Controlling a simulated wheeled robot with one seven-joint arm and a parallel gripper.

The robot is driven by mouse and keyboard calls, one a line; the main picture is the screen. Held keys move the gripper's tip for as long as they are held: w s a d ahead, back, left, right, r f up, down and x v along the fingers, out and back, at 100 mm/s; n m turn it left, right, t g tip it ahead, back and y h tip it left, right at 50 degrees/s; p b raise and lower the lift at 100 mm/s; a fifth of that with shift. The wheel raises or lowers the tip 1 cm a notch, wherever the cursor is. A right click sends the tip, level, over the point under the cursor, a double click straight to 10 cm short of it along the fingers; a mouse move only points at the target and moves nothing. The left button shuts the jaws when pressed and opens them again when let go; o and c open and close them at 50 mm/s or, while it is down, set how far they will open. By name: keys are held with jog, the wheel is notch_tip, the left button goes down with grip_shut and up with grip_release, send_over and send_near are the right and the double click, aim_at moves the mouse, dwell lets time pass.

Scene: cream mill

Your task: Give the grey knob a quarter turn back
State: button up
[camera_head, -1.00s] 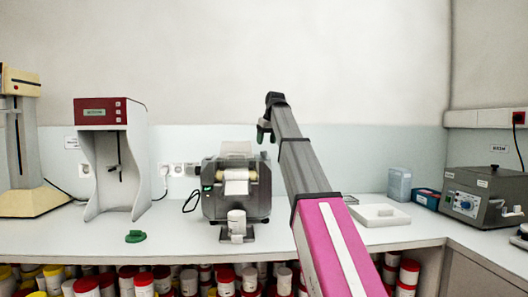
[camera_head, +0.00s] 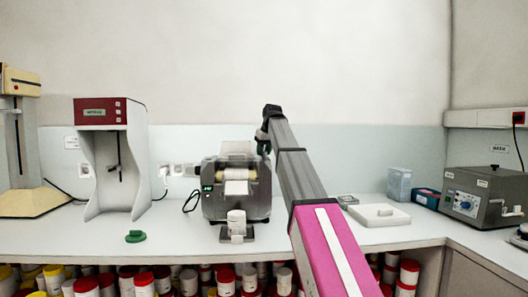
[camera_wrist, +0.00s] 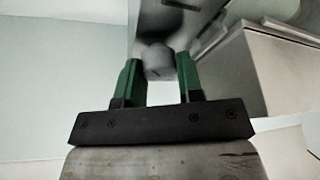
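The grey knob (camera_wrist: 157,62) shows in the wrist view, just ahead of and partly between my green fingertips. My gripper (camera_wrist: 158,68) has its fingers apart, one on each side of the knob; I cannot tell whether they touch it. In the head view my gripper (camera_head: 263,143) is at the upper right edge of the grey mill (camera_head: 258,196), and the knob cannot be made out there. The mill has a roller and a white sheet at its front.
A white jar (camera_head: 236,222) stands in front of the mill. A green piece (camera_head: 135,236) lies on the bench (camera_head: 185,236) to the left. A white lidded tray (camera_head: 378,215) lies right of my arm. A red-topped stand (camera_head: 103,112) is at left.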

jog(key=shift+n, duration=0.3)
jog(key=n, duration=0.2)
jog(key=n+g+y, duration=0.1)
jog(key=n, duration=0.1)
jog(key=shift+w+d+n+y, duration=0.1)
jog(key=shift+w+n+y, duration=0.05)
jog(key=shift+n+y, duration=0.15)
jog(key=n+g, duration=0.1)
jog(key=n, duration=0.1)
jog(key=n+g, duration=0.1)
jog(key=n, duration=0.1)
jog(key=shift+n+y, duration=0.4)
jog(key=o, duration=0.9)
